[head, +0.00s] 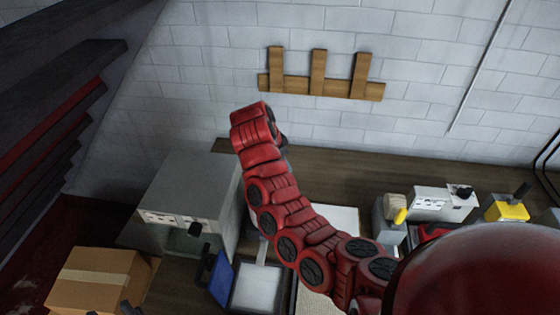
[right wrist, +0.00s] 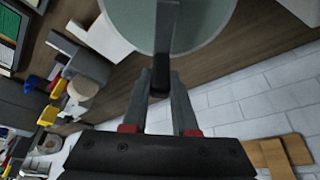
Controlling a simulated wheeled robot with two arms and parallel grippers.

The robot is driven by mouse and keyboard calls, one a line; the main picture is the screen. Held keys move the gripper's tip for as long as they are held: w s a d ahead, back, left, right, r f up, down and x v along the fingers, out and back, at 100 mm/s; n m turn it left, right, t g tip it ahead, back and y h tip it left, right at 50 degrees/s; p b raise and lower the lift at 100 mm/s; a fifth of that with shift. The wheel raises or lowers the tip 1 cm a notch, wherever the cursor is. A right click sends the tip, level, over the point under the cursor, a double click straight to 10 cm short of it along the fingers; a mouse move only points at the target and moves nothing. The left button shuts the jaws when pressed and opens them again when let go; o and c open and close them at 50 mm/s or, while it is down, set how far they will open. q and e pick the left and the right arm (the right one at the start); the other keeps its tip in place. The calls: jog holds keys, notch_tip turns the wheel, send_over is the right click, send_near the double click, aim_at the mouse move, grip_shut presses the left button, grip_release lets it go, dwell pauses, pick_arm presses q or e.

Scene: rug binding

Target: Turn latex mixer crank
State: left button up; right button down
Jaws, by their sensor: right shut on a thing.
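In the right wrist view, the two grey fingers of my right gripper (right wrist: 160,100) are closed around a dark crank handle (right wrist: 160,82). A grey crank bar (right wrist: 167,28) runs up from the handle across a round, pale grey-green mixer vessel (right wrist: 205,22), cut off by the top edge. In the head view, my red right arm reaches from the lower right up to the middle of the bench; its gripper, the handle and the mixer are hidden behind it or too unclear to make out.
A grey box-shaped machine (head: 190,190) and a cardboard box (head: 98,278) stand at left. A blue panel (head: 222,279) lies near the front. Small machines, one with a yellow part (head: 506,211), line the right. A wooden rack (head: 320,86) hangs on the white block wall.

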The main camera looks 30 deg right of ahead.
jog(key=m, duration=0.1)
jog(key=s+m+g, duration=0.1)
jog(key=shift+s+d+m, duration=0.25)
jog(key=shift+m, duration=0.15)
jog(key=m, duration=0.1)
jog(key=s+m+g, duration=0.1)
jog(key=shift+s+a+m, duration=0.15)
jog(key=shift+a+m, duration=0.1)
jog(key=shift+m, duration=0.05)
jog(key=s+m, duration=0.1)
jog(key=m, duration=0.1)
jog(key=a+m+g+y, duration=0.1)
jog(key=m, duration=0.1)
jog(key=shift+s+g, duration=0.3)
jog(key=shift+s, duration=0.1)
jog(key=shift+s+a+m+g+y, duration=0.2)
jog(key=shift+s+a+m+y, duration=0.1)
jog(key=shift+m, duration=0.5)
jog(key=shift+s+a+m+g+y, duration=0.2)
jog(key=shift+a+m, duration=0.05)
jog(key=shift+m, duration=0.55)
jog(key=c, duration=0.7)
grip_release()
jog(key=shift+a, duration=0.1)
